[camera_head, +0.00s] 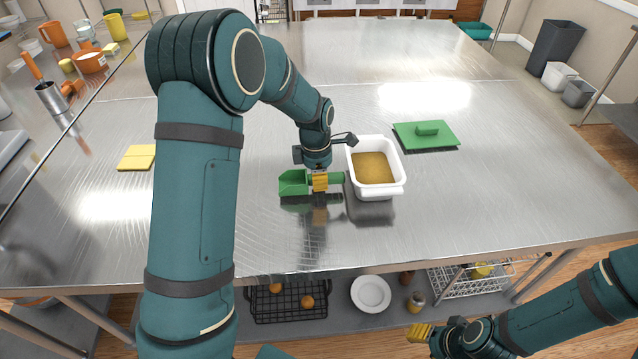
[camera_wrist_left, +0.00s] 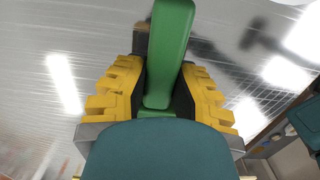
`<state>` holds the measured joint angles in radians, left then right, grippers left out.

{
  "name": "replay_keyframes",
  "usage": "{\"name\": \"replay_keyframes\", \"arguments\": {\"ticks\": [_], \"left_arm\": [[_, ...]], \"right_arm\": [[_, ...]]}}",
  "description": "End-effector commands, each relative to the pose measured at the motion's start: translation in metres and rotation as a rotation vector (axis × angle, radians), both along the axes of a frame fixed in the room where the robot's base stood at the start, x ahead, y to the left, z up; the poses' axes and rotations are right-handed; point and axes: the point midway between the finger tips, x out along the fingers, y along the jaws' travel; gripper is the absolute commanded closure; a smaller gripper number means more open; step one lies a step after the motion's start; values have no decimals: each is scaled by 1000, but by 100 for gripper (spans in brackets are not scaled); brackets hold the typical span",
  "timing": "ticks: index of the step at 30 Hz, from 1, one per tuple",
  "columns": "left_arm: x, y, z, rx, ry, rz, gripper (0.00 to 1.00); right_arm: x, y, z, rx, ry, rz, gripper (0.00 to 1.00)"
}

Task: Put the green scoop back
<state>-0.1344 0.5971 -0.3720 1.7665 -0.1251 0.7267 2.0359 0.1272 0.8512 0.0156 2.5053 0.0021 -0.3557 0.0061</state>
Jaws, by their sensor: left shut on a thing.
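The green scoop (camera_head: 294,183) is held in my left gripper (camera_head: 320,182), just left of the white basin. In the left wrist view, the yellow fingers of the left gripper (camera_wrist_left: 160,95) close on both sides of the scoop's green handle (camera_wrist_left: 167,50). The white basin (camera_head: 377,190) stands on the steel table and holds a brown-yellow content. A green lid with a handle (camera_head: 427,134) lies on the table to its right. My right gripper (camera_head: 420,333) is low at the bottom right, off the table's front edge, and its opening is unclear.
The steel table (camera_head: 480,200) is clear right of the basin and lid. Orange and yellow cups, a white bowl and a metal pot stand at the far left. A rack, plates and a basket sit on the shelf below.

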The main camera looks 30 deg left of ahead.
Motion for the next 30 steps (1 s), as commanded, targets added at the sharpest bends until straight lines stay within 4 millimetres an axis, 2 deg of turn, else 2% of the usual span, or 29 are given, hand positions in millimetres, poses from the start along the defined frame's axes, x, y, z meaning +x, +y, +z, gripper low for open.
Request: {"name": "replay_keyframes", "arguments": {"ticks": [1,3,14,15,16,17,26,30], "left_arm": [[0,0,-10,0,2,1,100],[0,0,-15,-1,1,1,100],[0,0,-17,0,0,0,100],[0,0,-18,0,0,0,69],[0,0,-18,0,0,0,59],[0,0,-18,0,0,0,53],[0,0,-16,0,0,0,53],[0,0,-6,0,-2,0,53]], "right_arm": [[-1,0,-3,0,1,0,53],[-1,0,-3,0,2,2,53],[-1,0,-4,0,3,2,53],[-1,0,-4,0,3,2,53],[-1,0,-4,0,3,2,53],[-1,0,-4,0,3,2,53],[-1,0,-3,0,3,2,53],[-1,0,-1,0,2,1,53]]}}
